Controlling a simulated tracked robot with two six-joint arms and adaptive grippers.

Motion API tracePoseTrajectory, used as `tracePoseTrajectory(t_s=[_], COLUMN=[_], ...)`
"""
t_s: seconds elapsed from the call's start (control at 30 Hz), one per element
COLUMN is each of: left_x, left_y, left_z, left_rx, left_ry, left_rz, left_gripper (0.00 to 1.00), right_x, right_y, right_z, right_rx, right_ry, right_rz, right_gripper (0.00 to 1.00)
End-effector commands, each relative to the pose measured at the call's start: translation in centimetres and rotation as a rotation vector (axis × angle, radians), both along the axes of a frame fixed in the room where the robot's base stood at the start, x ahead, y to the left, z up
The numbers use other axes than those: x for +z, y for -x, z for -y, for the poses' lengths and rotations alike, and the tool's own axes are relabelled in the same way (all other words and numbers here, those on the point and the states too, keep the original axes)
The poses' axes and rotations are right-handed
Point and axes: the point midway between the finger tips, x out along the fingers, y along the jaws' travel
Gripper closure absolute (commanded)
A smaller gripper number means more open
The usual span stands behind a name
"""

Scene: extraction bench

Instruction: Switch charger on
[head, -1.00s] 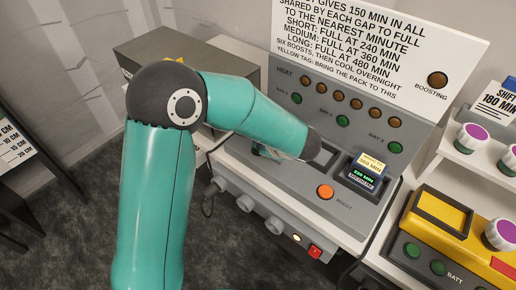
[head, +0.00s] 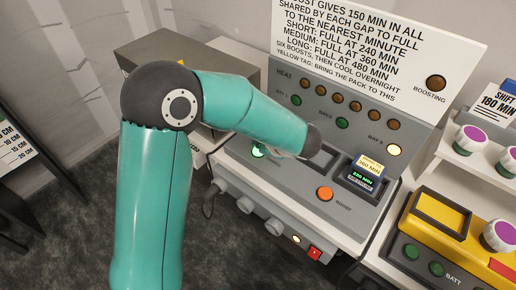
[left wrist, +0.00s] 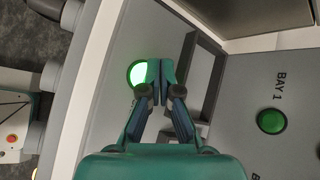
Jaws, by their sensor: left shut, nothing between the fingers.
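The charger (head: 310,175) is a grey bench unit with a sloped top and an upright panel. A round button (head: 258,152) near its front left edge glows bright green; it also glows in the left wrist view (left wrist: 138,73). My left gripper (left wrist: 155,78) is shut and empty, its fingertips beside or over the right edge of this button; I cannot tell if they press it. In the head view my arm mostly hides the gripper. A pack (head: 366,174) with a yellow tag sits in the right bay. The BAY 3 lamp (head: 394,150) glows pale yellow. A red switch (head: 315,253) is on the front, beside a lit small lamp (head: 297,239).
An orange BOOST button (head: 325,194) is on the top. A sign board (head: 370,45) stands behind. A yellow battery device (head: 440,220) and a shelf with white-and-purple knobs (head: 470,140) are to the right. A grey box (head: 185,60) is behind my left arm.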

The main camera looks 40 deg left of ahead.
Motion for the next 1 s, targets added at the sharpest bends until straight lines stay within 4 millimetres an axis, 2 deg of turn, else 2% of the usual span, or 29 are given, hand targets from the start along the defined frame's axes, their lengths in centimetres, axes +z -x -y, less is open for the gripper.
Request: tracePoseTrajectory(t_s=[0.33, 0.8, 1.0], left_x=[0.3, 4.7, 5.0], left_y=[0.0, 0.0, 0.0], left_z=[0.0, 0.0, 0.0], left_rx=[0.001, 0.001, 0.001], left_ry=[0.000, 0.000, 0.000], left_rz=[0.001, 0.002, 0.001], left_gripper=[1.00, 1.00, 1.00], right_x=[0.2, 3.0, 3.2], right_y=[0.0, 0.0, 0.0], right_z=[0.0, 0.0, 0.0], right_rx=[0.000, 0.000, 0.000], right_ry=[0.000, 0.000, 0.000], right_rz=[0.000, 0.000, 0.000], right_gripper=[1.00, 1.00, 1.00])
